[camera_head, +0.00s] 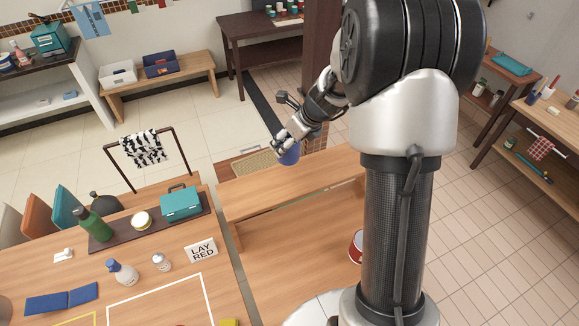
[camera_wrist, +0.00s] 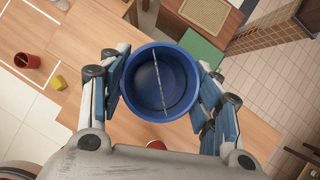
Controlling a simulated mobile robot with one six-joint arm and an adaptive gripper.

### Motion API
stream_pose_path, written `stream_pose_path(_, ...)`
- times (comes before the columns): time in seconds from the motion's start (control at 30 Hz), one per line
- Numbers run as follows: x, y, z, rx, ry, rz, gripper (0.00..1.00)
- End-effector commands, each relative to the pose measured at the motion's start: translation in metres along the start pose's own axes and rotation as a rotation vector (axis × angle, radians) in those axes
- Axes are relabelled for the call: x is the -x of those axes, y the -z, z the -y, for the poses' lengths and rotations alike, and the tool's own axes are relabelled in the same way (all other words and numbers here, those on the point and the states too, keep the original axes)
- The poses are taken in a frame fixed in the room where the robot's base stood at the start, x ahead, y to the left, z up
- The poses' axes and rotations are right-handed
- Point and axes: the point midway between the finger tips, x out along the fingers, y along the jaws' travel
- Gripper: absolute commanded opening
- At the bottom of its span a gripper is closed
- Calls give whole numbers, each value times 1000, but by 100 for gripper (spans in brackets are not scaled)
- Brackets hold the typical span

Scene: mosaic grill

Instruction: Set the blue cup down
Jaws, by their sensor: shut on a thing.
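The blue cup (camera_head: 289,155) is held in my gripper (camera_head: 281,143) above the wooden bench in the head view. In the wrist view the blue cup (camera_wrist: 160,82) shows its open top and round inside, with a thin light stick or line across it. The blue finger pads of my gripper (camera_wrist: 161,88) are on both sides of the cup and closed on it. The gap between the cup's underside and the wood cannot be judged exactly.
The wooden bench (camera_head: 300,188) has bare wood around the cup. The table at left carries a teal toolbox (camera_head: 181,203), a green bottle (camera_head: 94,225) and a "LAY RED" sign (camera_head: 201,250). A red container (camera_head: 356,246) stands lower, near my column. A red cup (camera_wrist: 27,61) shows in the wrist view.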

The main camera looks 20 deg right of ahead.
Motion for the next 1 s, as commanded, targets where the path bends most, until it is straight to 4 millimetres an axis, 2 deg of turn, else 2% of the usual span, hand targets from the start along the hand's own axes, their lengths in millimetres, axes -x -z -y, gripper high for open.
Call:
stream_pose_path(0.03,-16,9,0,-3,-2,-3,30)
stream_pose_path(0.2,-45,26,0,-2,-1,-1,30)
stream_pose_path(0.43,-62,35,0,-1,0,0,30)
stream_pose_path(0.6,-86,49,0,-1,-2,-1,30)
stream_pose_path(0.73,-93,53,0,0,1,1,30)
stream_pose_path(1.0,-93,52,0,1,1,2,30)
